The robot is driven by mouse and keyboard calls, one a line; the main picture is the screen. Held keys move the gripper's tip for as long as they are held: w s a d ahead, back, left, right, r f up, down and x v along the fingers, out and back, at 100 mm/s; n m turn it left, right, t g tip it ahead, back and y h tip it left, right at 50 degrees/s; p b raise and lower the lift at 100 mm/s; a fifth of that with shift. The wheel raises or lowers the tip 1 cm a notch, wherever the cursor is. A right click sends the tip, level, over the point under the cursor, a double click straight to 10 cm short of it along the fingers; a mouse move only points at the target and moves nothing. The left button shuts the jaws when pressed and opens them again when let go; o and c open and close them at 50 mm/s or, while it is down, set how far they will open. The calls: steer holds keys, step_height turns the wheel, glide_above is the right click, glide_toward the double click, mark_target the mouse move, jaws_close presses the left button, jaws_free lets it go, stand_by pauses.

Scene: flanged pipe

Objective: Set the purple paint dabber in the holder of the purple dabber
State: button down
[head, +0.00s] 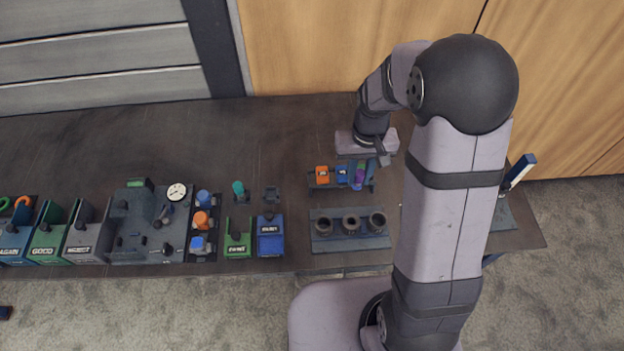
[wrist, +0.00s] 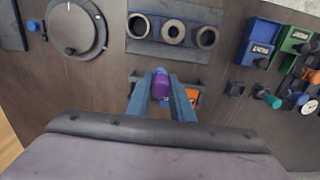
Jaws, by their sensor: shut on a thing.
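The purple paint dabber (wrist: 160,86) stands between the two blue fingers of my gripper (wrist: 160,80), which is shut on it. In the head view the purple dabber (head: 360,173) shows as a small strip between the fingers of my gripper (head: 364,177), at the right end of the dabber rack (head: 320,187). The purple dabber's own holder is hidden by the fingers and the dabber. I cannot tell whether the dabber is seated or held just above. An orange dabber (head: 322,173) and a blue dabber (head: 341,175) stand in the rack to its left.
A plate with three round flanged openings (head: 350,222) lies in front of the rack. Blue (head: 270,236) and green (head: 238,240) bins stand to the left. A round dial (wrist: 76,27) is at the upper left of the wrist view. The table behind the rack is clear.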

mark_target(271, 196)
steer(key=d, duration=0.7)
steer(key=w+a, duration=0.2)
steer(key=w+a+f+b, duration=0.1)
steer(key=w+a, duration=0.1)
steer(key=a, duration=0.1)
steer(key=w+a+b, duration=0.1)
steer(key=w+a, duration=0.1)
steer(key=a, duration=0.1)
steer(key=shift+f, duration=0.2)
steer(key=w+a, duration=0.1)
steer(key=a, duration=0.2)
steer(key=w+a+b, duration=0.1)
steer(key=a, duration=0.3)
steer(key=w+a+f+b, duration=0.1)
steer(key=a, duration=0.2)
steer(key=shift+w+a+f, duration=0.1)
steer(key=shift+w+a, duration=0.2)
steer(key=s+a+f+n+p, duration=0.2)
steer(key=s+a+n, duration=0.1)
steer(key=a, duration=0.8)
steer(key=shift+s+a+f, duration=0.25)
steer(key=shift+s+f, duration=0.05)
steer(key=shift+s, duration=0.6)
steer(key=shift+f, duration=0.1)
steer(key=shift+f+b, duration=0.4)
steer(key=shift+f, duration=0.7)
steer(key=shift+f+b, duration=0.7)
steer(key=shift+f, duration=0.35)
